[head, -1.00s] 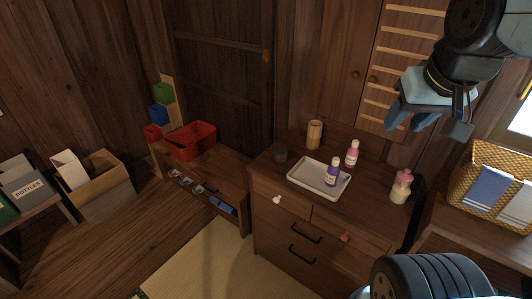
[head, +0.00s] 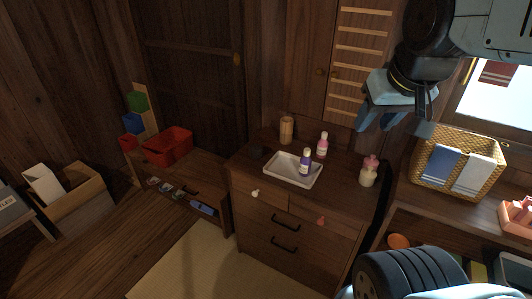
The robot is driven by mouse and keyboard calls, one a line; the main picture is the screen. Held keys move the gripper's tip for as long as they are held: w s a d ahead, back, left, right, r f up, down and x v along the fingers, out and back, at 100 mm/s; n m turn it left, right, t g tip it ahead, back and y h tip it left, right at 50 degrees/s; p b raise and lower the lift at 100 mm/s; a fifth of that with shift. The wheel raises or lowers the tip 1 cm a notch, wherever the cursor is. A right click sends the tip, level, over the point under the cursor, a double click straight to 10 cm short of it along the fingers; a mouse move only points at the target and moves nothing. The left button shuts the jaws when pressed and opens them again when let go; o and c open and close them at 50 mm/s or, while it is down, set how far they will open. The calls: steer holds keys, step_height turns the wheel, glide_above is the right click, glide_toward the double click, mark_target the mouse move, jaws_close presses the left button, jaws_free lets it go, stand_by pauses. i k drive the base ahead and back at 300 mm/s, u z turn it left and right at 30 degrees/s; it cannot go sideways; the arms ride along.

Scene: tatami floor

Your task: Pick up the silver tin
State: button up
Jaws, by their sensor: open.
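I cannot make out a silver tin in the head view. My gripper (head: 376,122) hangs at the upper right, fingers downward, open and with nothing visible between them. In the picture it is above and to the right of a wooden dresser (head: 342,182). On the dresser stand a white tray (head: 285,174) with a purple bottle (head: 305,162), a pink bottle (head: 322,146), a pink-capped bottle (head: 368,172), a wooden cylinder (head: 286,130) and a small dark cup (head: 257,152).
A low shelf with a red bin (head: 168,146) is left of the dresser. A cardboard box (head: 75,192) stands further left. A wicker basket with towels (head: 458,160) sits on the right-hand shelf. The tatami (head: 190,265) before the dresser is clear.

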mark_target(255, 151)
steer(key=k, duration=0.65)
steer(key=u, duration=0.3)
steer(key=i, duration=1.1)
steer(key=u, duration=2.15)
steer(key=i, duration=1.1)
steer(key=u, duration=0.05)
